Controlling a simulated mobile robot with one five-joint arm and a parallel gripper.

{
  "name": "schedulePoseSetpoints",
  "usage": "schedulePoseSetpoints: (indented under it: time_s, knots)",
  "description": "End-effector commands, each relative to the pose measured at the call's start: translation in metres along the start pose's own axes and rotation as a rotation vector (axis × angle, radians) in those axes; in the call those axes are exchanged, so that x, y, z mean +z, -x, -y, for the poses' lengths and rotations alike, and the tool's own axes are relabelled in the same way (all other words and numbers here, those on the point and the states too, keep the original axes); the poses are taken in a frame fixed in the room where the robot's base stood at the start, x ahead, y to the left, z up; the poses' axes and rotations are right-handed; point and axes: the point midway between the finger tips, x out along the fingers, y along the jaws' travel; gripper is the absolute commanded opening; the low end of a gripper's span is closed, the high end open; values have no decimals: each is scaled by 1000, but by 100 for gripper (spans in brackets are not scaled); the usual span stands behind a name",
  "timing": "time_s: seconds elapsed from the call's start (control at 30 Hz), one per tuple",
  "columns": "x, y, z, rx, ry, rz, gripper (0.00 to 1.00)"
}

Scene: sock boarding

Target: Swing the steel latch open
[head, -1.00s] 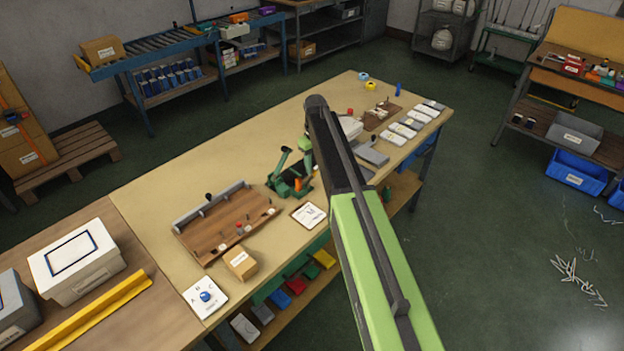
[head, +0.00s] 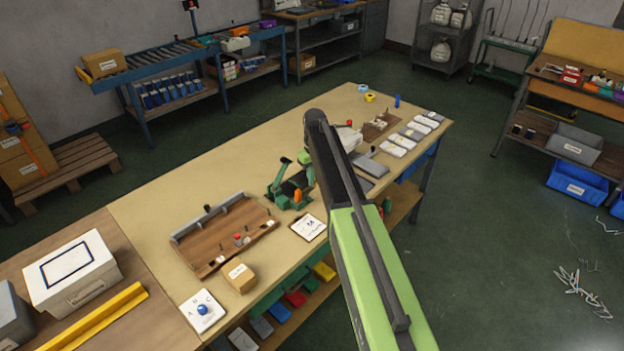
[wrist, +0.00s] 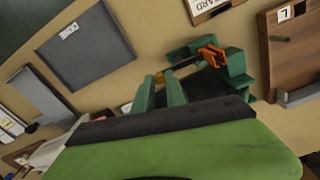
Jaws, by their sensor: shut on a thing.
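A green fixture (head: 285,187) with an orange part stands on the bench in the head view, left of my arm. In the wrist view the fixture (wrist: 238,68) carries an orange part (wrist: 211,55) and a thin rod. The rod looks to be the steel latch (wrist: 185,66); it has a brass-coloured end. My gripper (wrist: 160,82) has its two green fingers at that end and is shut on it. The contact is small and partly hidden by the fingers.
Bare bench top (head: 160,190) is free at the far left.

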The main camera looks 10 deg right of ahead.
Motion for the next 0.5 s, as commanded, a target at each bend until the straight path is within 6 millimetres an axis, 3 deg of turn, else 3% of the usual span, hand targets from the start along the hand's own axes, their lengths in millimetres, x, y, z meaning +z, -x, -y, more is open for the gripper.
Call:
schedulePoseSetpoints:
  time_s: [0.27, 0.5]
  knots:
    - [5, 0, 1, -8, -91, 1, 0]
    - [13, 0, 1, -7, -283, 3, 0]
